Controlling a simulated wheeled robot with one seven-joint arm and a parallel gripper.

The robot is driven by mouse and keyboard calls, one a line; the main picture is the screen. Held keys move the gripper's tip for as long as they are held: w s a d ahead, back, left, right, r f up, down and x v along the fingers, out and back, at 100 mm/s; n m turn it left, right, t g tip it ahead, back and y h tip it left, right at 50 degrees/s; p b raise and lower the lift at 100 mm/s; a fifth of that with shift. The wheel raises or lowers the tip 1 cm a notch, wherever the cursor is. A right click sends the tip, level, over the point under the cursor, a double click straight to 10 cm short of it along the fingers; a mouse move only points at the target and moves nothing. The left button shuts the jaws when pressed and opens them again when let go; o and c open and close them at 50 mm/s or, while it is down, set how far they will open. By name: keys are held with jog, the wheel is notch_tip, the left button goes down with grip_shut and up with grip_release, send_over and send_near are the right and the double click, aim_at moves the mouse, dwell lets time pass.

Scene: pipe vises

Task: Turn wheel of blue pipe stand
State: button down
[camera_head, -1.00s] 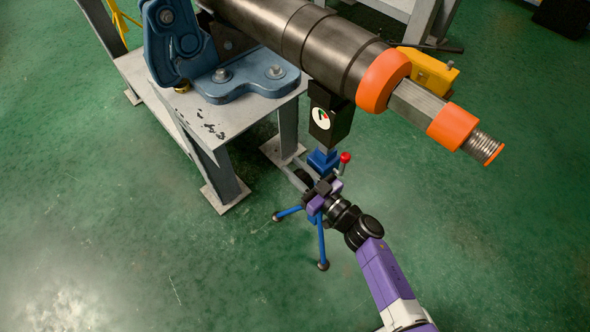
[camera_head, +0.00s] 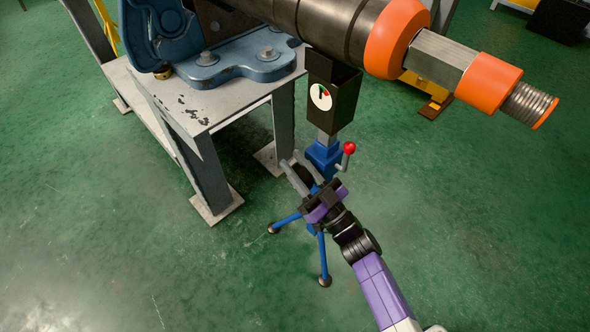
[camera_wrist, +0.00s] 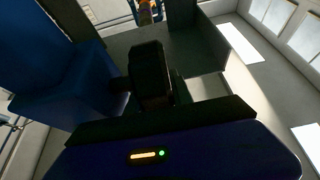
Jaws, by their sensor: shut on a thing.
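The blue pipe stand (camera_head: 323,157) stands on the floor beside the grey table, on splayed blue legs. Its black head with a round white gauge (camera_head: 320,97) sits under the big dark pipe (camera_head: 335,25). Whether head and pipe touch is unclear. A red-ball lever (camera_head: 349,148) sticks out on the stand's right side. My gripper (camera_head: 302,171) is at the stand's front, its grey fingers on either side of a dark round part, seemingly the wheel. In the dim wrist view, a black rounded part (camera_wrist: 150,75) fills the middle, next to blue housing (camera_wrist: 55,75). Most of the wheel is hidden.
The grey table (camera_head: 235,108) bears a blue vise (camera_head: 245,62) to the left. The pipe's end, with orange collars (camera_head: 488,84), overhangs to the right. A yellow block (camera_head: 430,85) lies beyond it. Green floor is open in front and to the right.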

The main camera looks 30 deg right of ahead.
aim_at(310, 184)
jog(key=c, duration=1.4)
grip_release()
jog(key=shift+s, duration=0.1)
jog(key=shift+p+v, duration=0.55)
jog(key=shift+v, duration=3.3)
